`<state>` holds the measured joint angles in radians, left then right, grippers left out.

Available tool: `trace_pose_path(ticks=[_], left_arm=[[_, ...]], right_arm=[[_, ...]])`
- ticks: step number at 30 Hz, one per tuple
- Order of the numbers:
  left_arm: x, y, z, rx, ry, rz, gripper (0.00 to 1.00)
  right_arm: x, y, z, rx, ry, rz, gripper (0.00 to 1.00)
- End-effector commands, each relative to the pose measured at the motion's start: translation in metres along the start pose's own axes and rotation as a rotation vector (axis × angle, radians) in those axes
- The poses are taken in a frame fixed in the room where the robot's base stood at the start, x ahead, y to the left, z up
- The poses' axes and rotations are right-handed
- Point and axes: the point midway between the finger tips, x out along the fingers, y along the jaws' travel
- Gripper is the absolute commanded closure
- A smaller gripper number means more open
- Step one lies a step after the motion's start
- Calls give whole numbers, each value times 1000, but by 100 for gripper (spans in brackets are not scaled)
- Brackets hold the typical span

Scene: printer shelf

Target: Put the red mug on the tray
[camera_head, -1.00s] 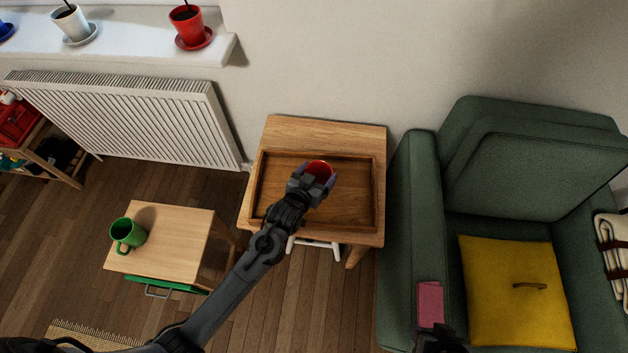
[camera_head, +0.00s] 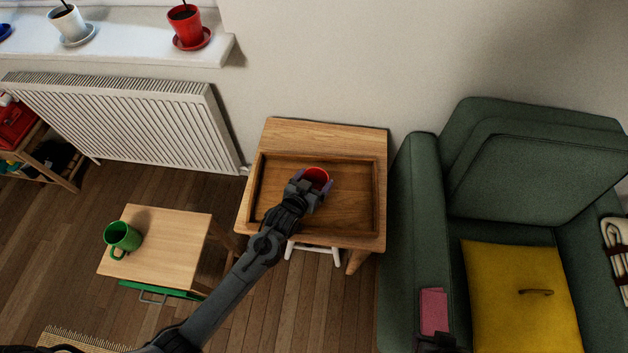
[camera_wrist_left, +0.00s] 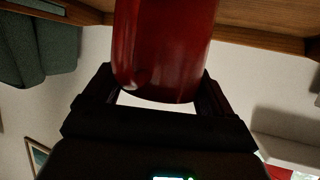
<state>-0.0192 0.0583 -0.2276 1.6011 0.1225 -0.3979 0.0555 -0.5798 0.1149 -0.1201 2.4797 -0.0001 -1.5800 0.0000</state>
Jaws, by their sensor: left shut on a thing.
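The red mug (camera_head: 318,175) is over the wooden tray (camera_head: 352,163), near the middle of its back half. My left gripper (camera_head: 312,184) is shut on the mug, a finger on either side. In the left wrist view the mug (camera_wrist_left: 165,45) stands between the gripper's fingers (camera_wrist_left: 155,92), with wood above it in the picture. I cannot tell whether the mug's base touches the tray. A dark part at the bottom edge by the armchair looks like my right gripper (camera_head: 435,344); its jaws cannot be made out.
The tray lies on a small wooden table (camera_head: 330,133) between a radiator (camera_head: 130,115) and a green armchair (camera_head: 405,220). A green mug (camera_head: 122,236) stands on a low stool (camera_head: 178,238) at left. The rest of the tray looks empty.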

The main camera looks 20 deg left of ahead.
Motion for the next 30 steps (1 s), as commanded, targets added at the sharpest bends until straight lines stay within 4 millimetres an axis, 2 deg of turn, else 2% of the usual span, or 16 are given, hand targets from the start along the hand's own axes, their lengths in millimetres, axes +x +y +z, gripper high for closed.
trace_pose_path(ticks=[3,4,6,17,23,30], left_arm=[[1,0,2,0,2,0,58],[1,0,3,0,0,0,11],[1,0,3,0,0,0,0],[-2,0,-1,0,-2,0,0],[-29,0,-2,0,-3,0,0],[-74,0,-2,-1,-3,0,0]], right_arm=[[1,0,0,0,0,0,57],[0,0,0,0,0,0,57],[0,0,0,0,0,0,57],[-2,1,0,-5,-1,4,57],[-12,3,-3,-9,-2,7,57],[-27,3,-8,-9,-2,7,57]])
